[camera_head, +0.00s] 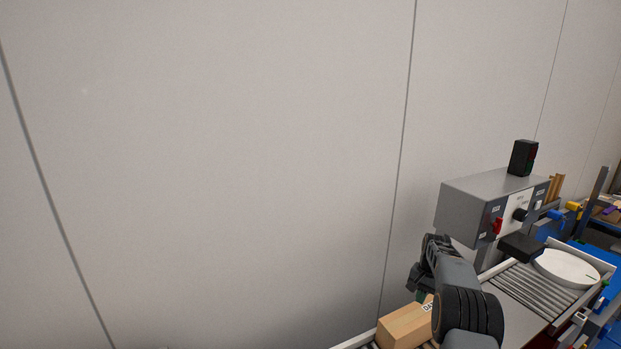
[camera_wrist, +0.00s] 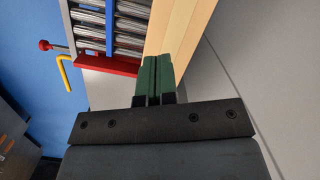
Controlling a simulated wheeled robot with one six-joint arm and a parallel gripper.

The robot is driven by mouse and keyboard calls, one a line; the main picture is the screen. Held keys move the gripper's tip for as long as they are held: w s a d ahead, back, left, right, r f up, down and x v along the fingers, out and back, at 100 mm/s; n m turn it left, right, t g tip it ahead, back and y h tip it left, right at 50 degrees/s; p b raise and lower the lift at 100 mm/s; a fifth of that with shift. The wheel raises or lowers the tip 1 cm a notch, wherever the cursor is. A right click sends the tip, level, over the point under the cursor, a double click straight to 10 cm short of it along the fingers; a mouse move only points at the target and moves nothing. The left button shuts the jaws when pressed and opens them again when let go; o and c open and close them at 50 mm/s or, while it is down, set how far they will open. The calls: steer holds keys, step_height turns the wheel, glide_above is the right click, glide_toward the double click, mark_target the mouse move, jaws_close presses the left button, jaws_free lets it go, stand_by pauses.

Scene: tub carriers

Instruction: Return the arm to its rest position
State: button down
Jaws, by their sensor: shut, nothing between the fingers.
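My gripper (camera_wrist: 154,78) is shut with its green finger pads together and nothing between them. In the head view my gripper (camera_head: 421,296) is at the lower right, pointing down, with my arm partly covering it. A cardboard box (camera_head: 402,327) lies just below and beside it on a roller conveyor. In the wrist view the box (camera_wrist: 185,25) is right beyond the fingertips; I cannot tell whether they touch it.
A grey control box (camera_head: 470,207) with a red switch and a black knob stands behind my arm. A round white tub (camera_head: 566,268) sits on rollers at the right. A pale wall (camera_head: 220,150) fills the left, with nothing in front of it.

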steer(key=s+a+r+n+t+b, duration=0.1)
steer(key=s+a+r, duration=0.3)
steer(key=s, duration=0.6)
steer(key=s+a+r+n+t+b, duration=0.1)
steer(key=s+a+r+n, duration=0.3)
steer(key=s+a, duration=0.4)
steer(key=s+a+r+n+t+h+b, duration=0.1)
steer(key=s+a+r, duration=0.4)
steer(key=s, duration=0.9)
steer(key=a+n+t, duration=0.1)
steer(key=t, duration=0.1)
steer(key=shift+s+a+r+n+t+b, duration=0.15)
steer(key=shift+r+n+t+b, duration=0.15)
steer(key=shift+n+b, duration=0.1)
